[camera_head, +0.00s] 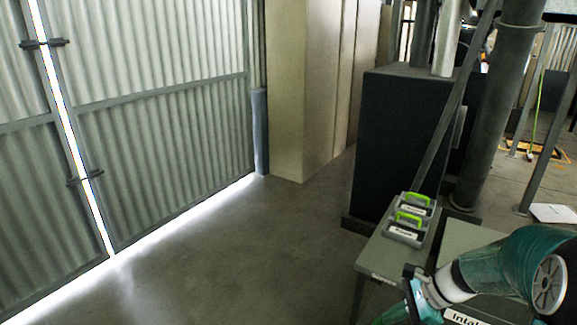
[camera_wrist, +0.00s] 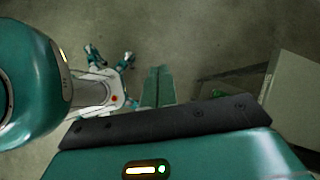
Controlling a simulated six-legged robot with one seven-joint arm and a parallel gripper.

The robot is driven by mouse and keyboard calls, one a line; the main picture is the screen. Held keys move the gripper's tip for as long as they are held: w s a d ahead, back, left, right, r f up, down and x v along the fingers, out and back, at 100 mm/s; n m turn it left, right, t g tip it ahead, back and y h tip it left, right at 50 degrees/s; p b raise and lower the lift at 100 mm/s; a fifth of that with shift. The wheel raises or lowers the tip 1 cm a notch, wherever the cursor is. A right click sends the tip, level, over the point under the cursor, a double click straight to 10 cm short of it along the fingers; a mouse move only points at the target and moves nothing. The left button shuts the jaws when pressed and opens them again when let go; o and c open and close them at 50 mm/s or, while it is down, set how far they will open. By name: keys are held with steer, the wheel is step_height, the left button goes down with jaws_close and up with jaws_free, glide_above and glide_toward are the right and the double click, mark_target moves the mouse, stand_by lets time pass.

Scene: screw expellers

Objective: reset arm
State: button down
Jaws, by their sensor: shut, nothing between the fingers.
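My arm is folded in at the lower right of the head camera view, teal and white, in front of the small grey tables. My gripper (camera_wrist: 159,72) shows in the wrist view as two teal fingers side by side, closed together with nothing held between them. It points over bare concrete floor, and no object touches it. In the head camera view I cannot make out the fingertips clearly.
Two grey containers with green handles (camera_head: 408,228) (camera_head: 416,204) stand on a grey table (camera_head: 383,255). Behind are a dark cabinet (camera_head: 400,140) and a slanted pipe (camera_head: 492,110). A corrugated gate (camera_head: 160,130) closes the left. The middle floor (camera_head: 240,260) is free.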

steer(key=s+a+r+n+t+h, duration=0.2)
steer(key=s+a+r+n+h, duration=0.1)
steer(key=s+r+n, duration=0.4)
steer(key=s+a+r+n+t+h, duration=0.1)
steer(key=s+a+r+n+h, duration=0.3)
steer(key=s+r+n, duration=0.4)
steer(key=a+r+n, duration=0.1)
steer(key=n, duration=0.2)
steer(key=shift+a+n+t, duration=0.3)
steer(key=shift+t, duration=0.1)
steer(key=shift+s+d, duration=0.1)
steer(key=shift+d, duration=0.1)
